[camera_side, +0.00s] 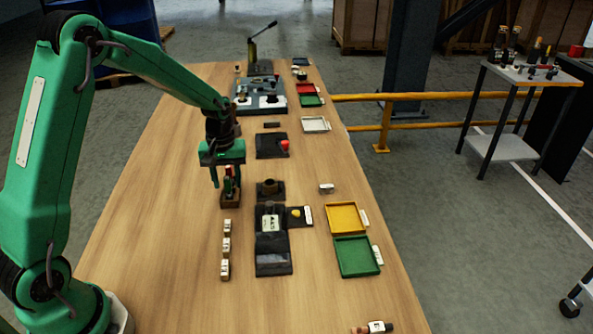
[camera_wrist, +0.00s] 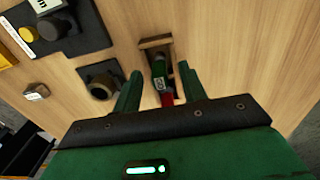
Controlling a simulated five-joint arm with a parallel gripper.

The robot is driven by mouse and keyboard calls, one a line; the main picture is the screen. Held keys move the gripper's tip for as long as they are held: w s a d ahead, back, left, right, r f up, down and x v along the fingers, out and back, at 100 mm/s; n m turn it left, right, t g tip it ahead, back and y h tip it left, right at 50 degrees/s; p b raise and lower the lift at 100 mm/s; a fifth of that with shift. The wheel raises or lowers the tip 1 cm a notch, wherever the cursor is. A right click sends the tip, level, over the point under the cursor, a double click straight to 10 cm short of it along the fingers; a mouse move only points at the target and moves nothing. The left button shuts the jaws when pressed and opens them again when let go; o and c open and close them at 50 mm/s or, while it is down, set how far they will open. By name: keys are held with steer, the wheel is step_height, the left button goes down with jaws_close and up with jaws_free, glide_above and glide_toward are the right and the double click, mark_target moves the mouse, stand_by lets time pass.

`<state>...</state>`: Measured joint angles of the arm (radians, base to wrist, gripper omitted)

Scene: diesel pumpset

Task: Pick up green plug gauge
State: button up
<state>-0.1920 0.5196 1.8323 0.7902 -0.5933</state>
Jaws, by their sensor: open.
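The green plug gauge (camera_wrist: 159,72) stands in a small wooden holder (camera_wrist: 155,42) on the table. It has a green body with a white label and a red end. My gripper (camera_wrist: 160,84) is open, with its two green fingers on either side of the gauge in the wrist view; I cannot tell whether they touch it. In the side view my gripper (camera_side: 222,180) is low over the wooden holder (camera_side: 230,200), and the gauge is partly hidden between the fingers.
A black block with a round socket (camera_side: 270,187) stands just right of the holder. Several small white-labelled blocks (camera_side: 226,245) lie in front. A yellow tray (camera_side: 328,207) and a green tray (camera_side: 355,257) sit at the right. The table's left side is clear.

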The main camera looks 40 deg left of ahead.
steer(key=shift+f, duration=1.1)
steer(key=shift+c, duration=0.2)
jaws_close()
